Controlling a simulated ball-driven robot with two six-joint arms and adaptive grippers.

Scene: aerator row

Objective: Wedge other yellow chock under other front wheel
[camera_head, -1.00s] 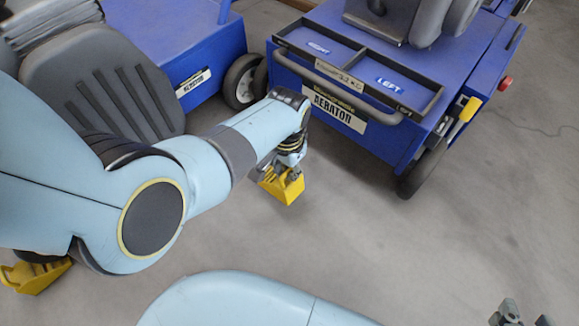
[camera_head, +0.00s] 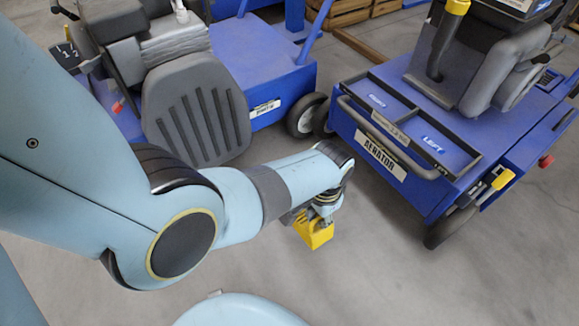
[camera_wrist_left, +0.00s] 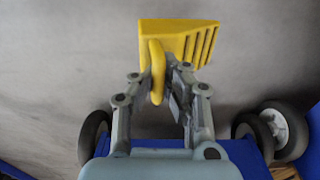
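The yellow chock (camera_head: 314,231) is a ribbed wedge with a loop handle. My left gripper (camera_head: 324,208) is shut on that handle and holds the chock in front of the blue aerator (camera_head: 365,130). The left wrist view shows the chock (camera_wrist_left: 180,42) with its handle between the fingers (camera_wrist_left: 160,85). The aerator's right front wheel (camera_head: 450,228) is dark and partly under the body. Its left front wheel (camera_head: 322,120) shows only in part beside the neighbouring machine's wheel. The chock is apart from both wheels. My right gripper is out of view.
A second blue machine (camera_head: 260,60) with a grey ribbed panel (camera_head: 195,115) stands close on the left; its wheel (camera_head: 305,115) has a pale hub. A yellow handle (camera_head: 502,180) sticks out at the aerator's right side. Grey floor (camera_head: 375,265) in front is clear.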

